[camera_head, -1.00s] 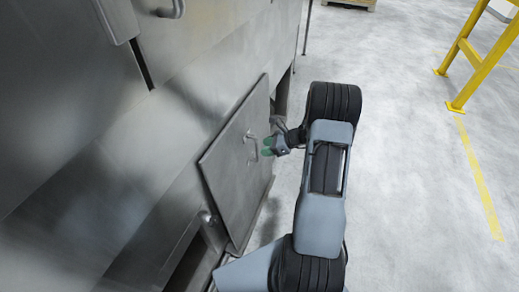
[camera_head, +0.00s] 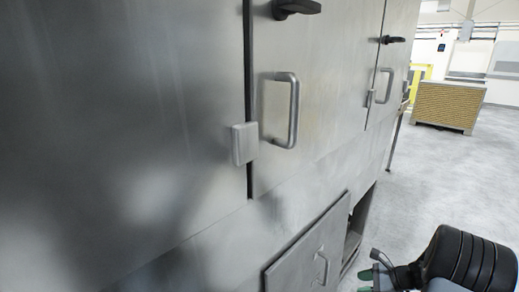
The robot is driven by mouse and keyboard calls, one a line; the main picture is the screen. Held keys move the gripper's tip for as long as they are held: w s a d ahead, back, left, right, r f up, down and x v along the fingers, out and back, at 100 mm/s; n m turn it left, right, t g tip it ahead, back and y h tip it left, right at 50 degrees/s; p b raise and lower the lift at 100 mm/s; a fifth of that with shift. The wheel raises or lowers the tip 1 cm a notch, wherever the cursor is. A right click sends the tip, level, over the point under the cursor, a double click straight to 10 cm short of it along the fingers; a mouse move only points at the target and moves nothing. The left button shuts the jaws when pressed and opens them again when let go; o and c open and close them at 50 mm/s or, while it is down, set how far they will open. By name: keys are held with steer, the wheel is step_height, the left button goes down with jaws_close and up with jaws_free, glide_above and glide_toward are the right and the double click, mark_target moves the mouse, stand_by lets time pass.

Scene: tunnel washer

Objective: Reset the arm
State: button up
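My gripper (camera_head: 368,273) shows at the bottom edge of the head view, right of centre. Its green fingertips stand apart and nothing shows between them. It is beside the low hatch panel (camera_head: 300,262) of the steel washer (camera_head: 120,120), to the right of that panel's handle (camera_head: 324,268). I cannot tell the exact gap between fingertips and handle. Part of my dark, ribbed arm fills the bottom right corner; most of the arm is below the frame.
The washer wall fills the left and middle, with upper doors, a bar handle (camera_head: 291,110) and black latches (camera_head: 296,7). A dark opening (camera_head: 357,226) shows beside the hatch panel. Open grey floor (camera_head: 440,175) lies right, with a slatted crate (camera_head: 447,105) farther back.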

steer(key=s+a+r+n+h+p, duration=0.3)
steer(key=a+r+n, duration=0.3)
steer(key=r, duration=0.4)
steer(key=s+a+r+n+g+h+p, duration=0.1)
steer(key=s+a+r+n+h+p, duration=0.1)
steer(key=s+a+r+n+p, duration=0.3)
steer(key=s+a+r+n+h+p, duration=0.3)
steer(key=a+r+n, duration=0.5)
steer(key=r+n, duration=0.3)
step_height(320, 180, up, 4)
steer(key=s+p, duration=0.1)
steer(key=s, duration=0.1)
steer(key=shift+s+a+n+h, duration=0.2)
steer(key=shift+s+n+h, duration=0.1)
steer(key=shift+n, duration=0.1)
